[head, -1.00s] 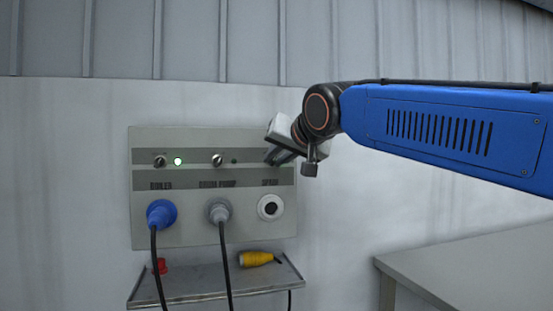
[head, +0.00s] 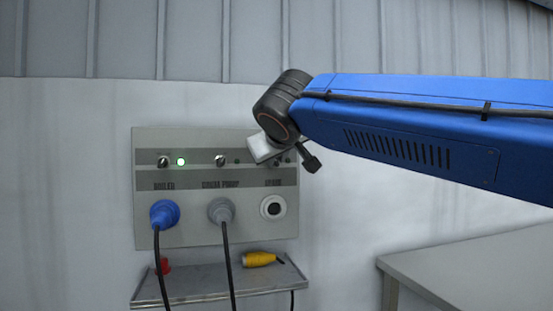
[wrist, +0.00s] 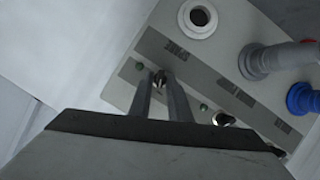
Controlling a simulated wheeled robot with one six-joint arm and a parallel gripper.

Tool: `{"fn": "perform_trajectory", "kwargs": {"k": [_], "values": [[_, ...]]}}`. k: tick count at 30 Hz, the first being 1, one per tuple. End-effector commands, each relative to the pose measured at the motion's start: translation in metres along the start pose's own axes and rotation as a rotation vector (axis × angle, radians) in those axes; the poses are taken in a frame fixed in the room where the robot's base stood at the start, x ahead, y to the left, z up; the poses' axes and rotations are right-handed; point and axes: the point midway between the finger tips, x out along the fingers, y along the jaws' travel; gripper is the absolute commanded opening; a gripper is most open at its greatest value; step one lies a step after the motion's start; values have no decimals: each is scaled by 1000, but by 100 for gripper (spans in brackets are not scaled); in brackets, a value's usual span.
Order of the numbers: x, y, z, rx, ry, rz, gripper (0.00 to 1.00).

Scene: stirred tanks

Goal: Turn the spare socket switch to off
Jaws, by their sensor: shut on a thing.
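The grey socket panel (head: 150,222) is on the wall in the head view, with the spare socket (head: 273,207) at its right end, empty. It also shows in the wrist view (wrist: 198,18). The spare switch (wrist: 160,79) is a small metal knob between my fingertips. My gripper (wrist: 162,92) is shut on the spare switch. The lamp (wrist: 139,66) beside it is dull green and seems unlit. In the head view my wrist largely hides the spare switch, so its exact angle is unclear.
The boiler switch (head: 163,161) has a lit lamp (head: 181,161); the middle switch (head: 220,160) has an unlit one. A blue plug (head: 165,214) and a grey plug (head: 221,211) trail cables past a shelf (head: 205,285) holding a yellow connector (head: 258,259). A table (head: 470,270) stands right.

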Motion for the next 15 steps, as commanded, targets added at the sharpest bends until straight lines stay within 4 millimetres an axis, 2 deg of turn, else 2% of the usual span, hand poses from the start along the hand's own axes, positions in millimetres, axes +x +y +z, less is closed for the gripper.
{"fn": "perform_trajectory", "kwargs": {"k": [15], "values": [[0,-2,0,-101,-1,42,0]]}}
